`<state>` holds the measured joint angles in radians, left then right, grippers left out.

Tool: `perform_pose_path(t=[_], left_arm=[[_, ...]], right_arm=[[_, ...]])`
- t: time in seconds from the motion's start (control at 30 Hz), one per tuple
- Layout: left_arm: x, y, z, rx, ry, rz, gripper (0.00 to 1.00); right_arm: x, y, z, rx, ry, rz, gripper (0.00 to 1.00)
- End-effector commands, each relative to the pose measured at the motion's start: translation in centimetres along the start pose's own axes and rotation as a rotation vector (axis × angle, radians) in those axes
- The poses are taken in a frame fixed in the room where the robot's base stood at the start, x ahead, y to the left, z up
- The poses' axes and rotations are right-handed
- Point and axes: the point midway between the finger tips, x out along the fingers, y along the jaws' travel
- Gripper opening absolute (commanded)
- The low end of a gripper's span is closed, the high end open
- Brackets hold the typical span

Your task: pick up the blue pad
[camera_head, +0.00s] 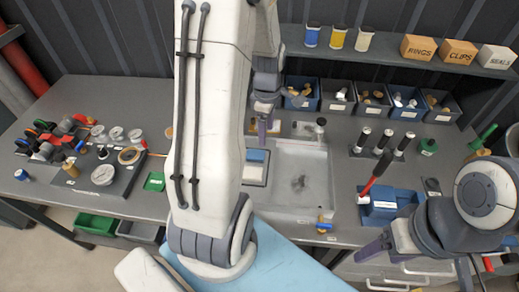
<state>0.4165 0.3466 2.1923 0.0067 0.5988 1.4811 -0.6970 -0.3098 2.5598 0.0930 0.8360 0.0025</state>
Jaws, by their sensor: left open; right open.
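A small blue pad (257,155) lies on a pale plate on the workbench, just left of the shallow grey tray. My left gripper (262,130) points down a little beyond and above the pad, open and apparently empty. The large white arm link partly blocks the view left of the pad. My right gripper (370,252) is open at the lower right, in front of the bench's front edge, well away from the pad.
The shallow grey tray (318,170) is right of the pad. A blue holder (383,212) with a red-and-black tool (376,172) stands further right. Valves and gauges (103,174) crowd the left.

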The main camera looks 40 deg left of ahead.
Motion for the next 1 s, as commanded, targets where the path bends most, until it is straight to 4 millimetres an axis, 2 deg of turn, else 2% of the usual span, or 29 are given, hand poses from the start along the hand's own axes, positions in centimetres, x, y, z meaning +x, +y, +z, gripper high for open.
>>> perform_pose_path(t=[0.03,0.1,0.2,0.4,0.67,0.87,1.0], left_arm=[[0.4,0.2,-1.5,-0.086,0.001,-0.004,0.72],[0.9,0.4,-2.7,-0.167,0.003,-0.005,0.72],[1.9,0.5,-3.4,-0.219,0.004,-0.009,0.72],[5.0,0.4,-3.5,-0.222,0.004,-0.01,0.72],[6.8,0.4,-3.5,-0.219,0.004,-0.007,0.72],[9.2,0.0,-4.0,-0.218,0.003,-0.01,0.72],[10.9,0.1,-4.0,-0.217,0.004,-0.007,0.72]], right_arm=[[-0.2,0.0,0.0,0.0,0.0,0.0,0.68],[-0.2,0.0,0.0,0.0,0.0,0.0,0.68],[-0.4,0.0,0.0,0.0,0.0,0.0,0.68],[-1.0,-0.1,0.0,0.001,0.0,0.0,0.68],[-1.6,-0.1,-0.1,0.0,0.0,0.0,0.68],[-3.0,-0.2,-0.1,-0.002,0.0,0.0,0.68],[-3.2,-0.2,-0.2,-0.003,0.0,0.0,0.68]])
